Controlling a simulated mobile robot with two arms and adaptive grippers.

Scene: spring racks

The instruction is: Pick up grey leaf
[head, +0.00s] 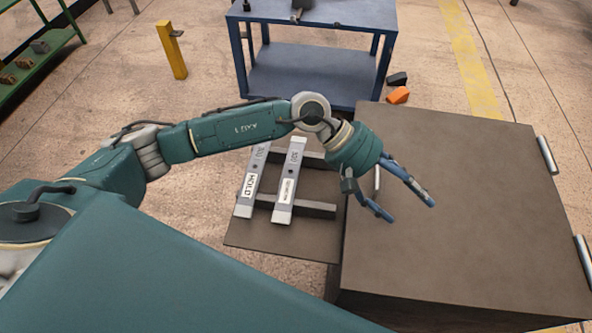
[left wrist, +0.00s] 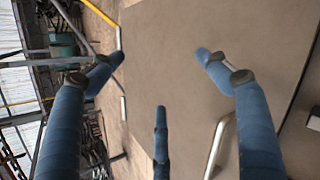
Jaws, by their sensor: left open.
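Two flat grey bars with white labels lie side by side across dark supports on a low brown platform in the head view: a left bar (head: 252,183) and a right bar (head: 289,180). I cannot tell which one is the grey leaf. My left gripper (head: 411,211) is open and empty, with blue fingers spread above the near left part of a large brown-topped block, to the right of the bars. In the left wrist view the open fingers (left wrist: 160,72) face the brown top, and no bar shows between them. My right gripper is not in view.
The large brown block (head: 470,200) has a bare top and metal handles (head: 547,155) on its right side. A blue table (head: 315,70) stands behind. An orange piece (head: 398,95) and a dark piece (head: 397,79) lie on the floor near it. A yellow post (head: 172,50) stands at left.

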